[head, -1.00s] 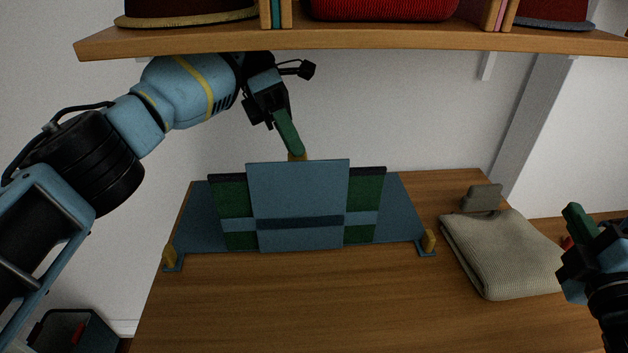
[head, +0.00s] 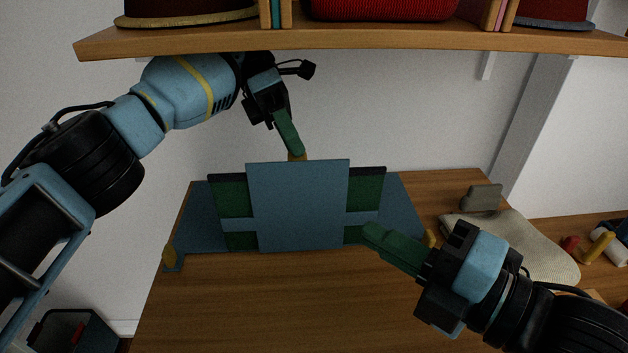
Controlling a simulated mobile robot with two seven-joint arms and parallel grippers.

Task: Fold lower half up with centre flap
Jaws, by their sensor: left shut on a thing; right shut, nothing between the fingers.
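The blue folding board (head: 405,205) lies on the desk. Its pale blue centre flap (head: 298,205) stands in the middle as a plain panel. A dark green garment with blue bands (head: 365,192) shows on both sides of the flap; its middle is hidden behind it.
A beige folded cloth (head: 530,250) lies at right, partly behind my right arm. A small grey stand (head: 482,197) is behind it. Red and yellow items (head: 585,245) lie at far right. A wooden shelf (head: 350,39) hangs above. The desk's front is clear.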

